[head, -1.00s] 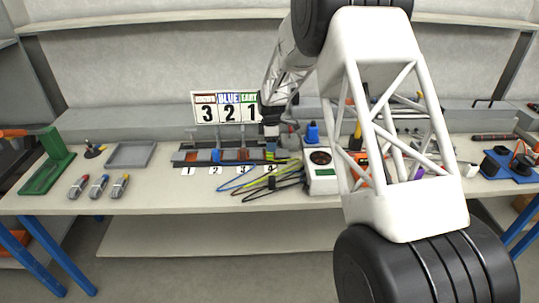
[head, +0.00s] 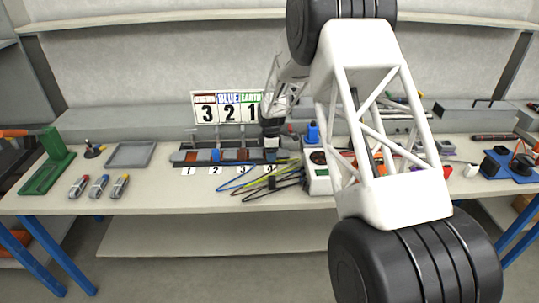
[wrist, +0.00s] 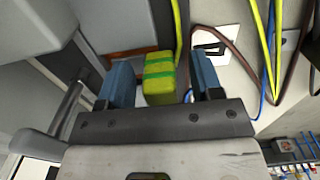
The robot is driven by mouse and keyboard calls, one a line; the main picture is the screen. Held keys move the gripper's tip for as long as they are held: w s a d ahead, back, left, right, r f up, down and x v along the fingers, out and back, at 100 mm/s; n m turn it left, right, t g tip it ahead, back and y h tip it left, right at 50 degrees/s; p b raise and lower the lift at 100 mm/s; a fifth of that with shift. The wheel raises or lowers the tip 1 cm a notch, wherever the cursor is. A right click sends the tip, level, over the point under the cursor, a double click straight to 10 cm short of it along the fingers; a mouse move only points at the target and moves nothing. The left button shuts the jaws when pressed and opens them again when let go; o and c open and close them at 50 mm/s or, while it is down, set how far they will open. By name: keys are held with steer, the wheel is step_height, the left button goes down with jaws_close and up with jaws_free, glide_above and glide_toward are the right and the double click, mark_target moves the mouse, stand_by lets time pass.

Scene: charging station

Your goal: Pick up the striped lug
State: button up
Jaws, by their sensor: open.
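The striped lug (wrist: 160,80) is a yellow-green block with darker green bands. In the wrist view it sits between the two blue finger pads of my gripper (wrist: 163,72), with a small gap at the right pad and a gap at the left one. A yellow-green cable runs up from it. My gripper is open, its fingers on either side of the lug. In the head view my gripper (head: 271,152) is down at the right part of the terminal row (head: 200,157), and it mostly hides the lug there.
Yellow, blue and dark cables (head: 265,183) lie in front of the row. A number board (head: 226,107) stands behind it. A white box (head: 318,180) is close on the right. A grey tray (head: 131,155) and several small lugs (head: 98,187) lie to the left.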

steer(key=c, duration=1)
steer(key=shift+r, duration=0.1)
steer(key=shift+r, duration=4.9)
